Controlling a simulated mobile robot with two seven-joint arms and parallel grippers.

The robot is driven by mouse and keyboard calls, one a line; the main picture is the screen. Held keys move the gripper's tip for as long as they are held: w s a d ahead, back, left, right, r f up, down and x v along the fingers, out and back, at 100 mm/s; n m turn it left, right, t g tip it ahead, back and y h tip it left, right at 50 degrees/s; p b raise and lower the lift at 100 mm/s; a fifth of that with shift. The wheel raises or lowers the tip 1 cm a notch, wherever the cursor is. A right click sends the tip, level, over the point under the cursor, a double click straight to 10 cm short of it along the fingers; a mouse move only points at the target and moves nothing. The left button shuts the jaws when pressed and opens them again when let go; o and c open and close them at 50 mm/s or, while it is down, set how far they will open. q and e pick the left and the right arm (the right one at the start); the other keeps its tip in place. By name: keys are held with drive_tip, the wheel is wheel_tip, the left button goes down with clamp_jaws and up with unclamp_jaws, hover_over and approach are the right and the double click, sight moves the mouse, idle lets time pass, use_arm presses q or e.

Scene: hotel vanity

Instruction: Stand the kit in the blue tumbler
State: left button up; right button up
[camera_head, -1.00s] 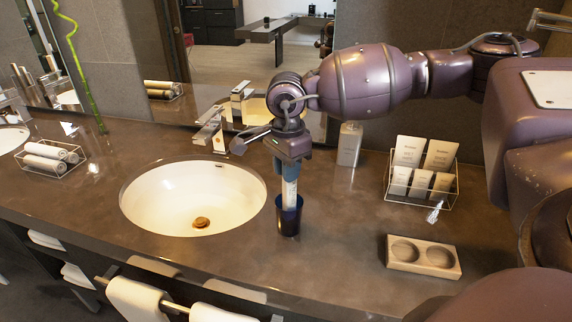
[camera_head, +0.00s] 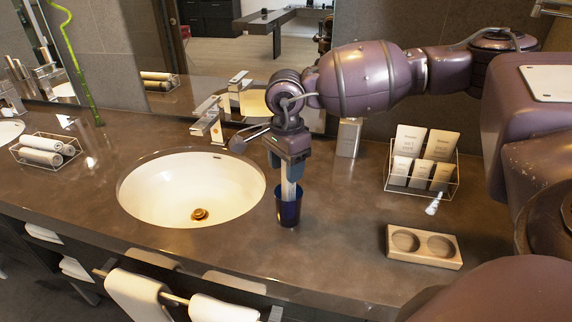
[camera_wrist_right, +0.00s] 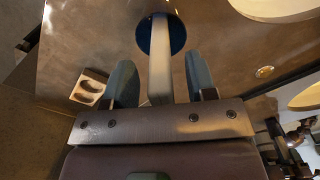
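The kit (camera_head: 288,182) is a slim pale stick. It stands near upright with its lower end inside the blue tumbler (camera_head: 288,211), which stands on the counter right of the sink. In the right wrist view the kit (camera_wrist_right: 160,62) runs down into the tumbler (camera_wrist_right: 176,36). My right gripper (camera_head: 287,165) is above the tumbler, around the upper part of the kit. In the wrist view its two fingers (camera_wrist_right: 162,82) are apart, with a gap on each side of the kit. The kit's top is hidden by the gripper. My left gripper is not in view.
A sink (camera_head: 190,188) and faucet (camera_head: 209,121) lie left of the tumbler. A beige two-well dish (camera_head: 424,260), a wire rack (camera_head: 420,190) of packets and a bottle (camera_head: 348,138) are on the right. Rolled towels (camera_head: 42,150) sit far left. The counter front is clear.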

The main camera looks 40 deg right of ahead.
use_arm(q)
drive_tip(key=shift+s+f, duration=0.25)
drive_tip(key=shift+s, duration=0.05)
use_arm(e)
wheel_tip(320, 180, up, 10)
drive_tip(key=shift+f, duration=0.25)
drive_tip(key=shift+r, duration=0.65)
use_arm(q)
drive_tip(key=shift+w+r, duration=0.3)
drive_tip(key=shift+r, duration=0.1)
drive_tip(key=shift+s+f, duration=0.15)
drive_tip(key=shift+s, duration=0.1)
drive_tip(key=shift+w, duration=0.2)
